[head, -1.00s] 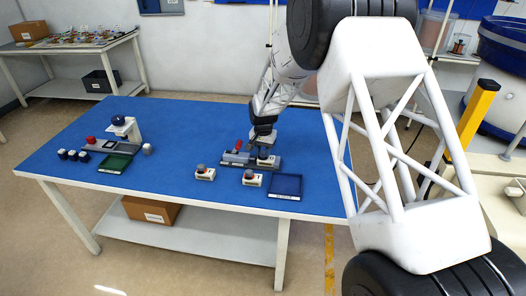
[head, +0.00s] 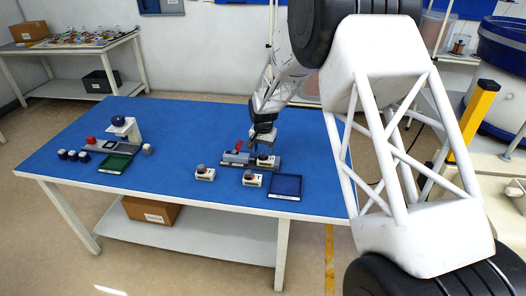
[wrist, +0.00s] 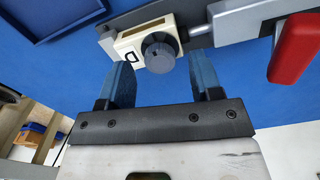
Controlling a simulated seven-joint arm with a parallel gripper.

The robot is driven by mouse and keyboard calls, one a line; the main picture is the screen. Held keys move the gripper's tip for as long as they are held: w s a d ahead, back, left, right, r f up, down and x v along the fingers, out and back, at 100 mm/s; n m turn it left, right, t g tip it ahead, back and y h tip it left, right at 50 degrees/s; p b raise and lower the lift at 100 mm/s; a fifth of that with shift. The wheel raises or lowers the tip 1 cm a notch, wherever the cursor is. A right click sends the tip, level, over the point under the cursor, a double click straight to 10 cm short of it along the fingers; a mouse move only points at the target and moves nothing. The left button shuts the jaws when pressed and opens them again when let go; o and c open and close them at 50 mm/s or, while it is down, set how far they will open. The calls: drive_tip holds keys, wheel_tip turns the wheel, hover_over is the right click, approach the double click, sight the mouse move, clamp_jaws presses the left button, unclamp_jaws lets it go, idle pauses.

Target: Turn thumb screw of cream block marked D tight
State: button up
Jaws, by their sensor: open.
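The cream block marked D (wrist: 128,52) sits on a grey fixture at the top of the wrist view, its letter label facing the camera. Its dark grey round thumb screw (wrist: 160,52) stands out from the block. In the head view the block (head: 267,163) is at the right part of the fixture. My gripper (wrist: 161,62) is open, with one blue finger to each side of the screw in the picture. I cannot tell how deep the fingers reach; no contact shows. In the head view my gripper (head: 263,142) is just above the block.
The fixture has a red handle (wrist: 298,48) on its right in the wrist view. A blue tray (head: 286,187) and two similar cream blocks (head: 205,174) (head: 252,180) stand in front. The table's middle is clear.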

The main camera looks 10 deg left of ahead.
sight(263, 153)
wheel_tip(263, 153, up, 7)
drive_tip(key=shift+f, duration=0.15)
idle(0.6)
drive_tip(key=shift+s+d+r, duration=0.1)
drive_tip(key=shift+d+r, duration=0.15)
drive_tip(key=shift+r, duration=0.05)
drive_tip(key=s+d+r+t, duration=0.1)
drive_tip(key=s+d+r, duration=1.9)
drive_tip(key=s+d, duration=0.45)
drive_tip(key=s, duration=0.7)
drive_tip(key=s+d+n+t, duration=0.1)
drive_tip(key=s+d, duration=0.3)
drive_tip(key=s, duration=0.6)
drive_tip(key=s+d, duration=0.4)
drive_tip(key=s, duration=0.6)
drive_tip(key=shift+f+n+t, duration=0.15)
drive_tip(key=shift+n+t, duration=0.15)
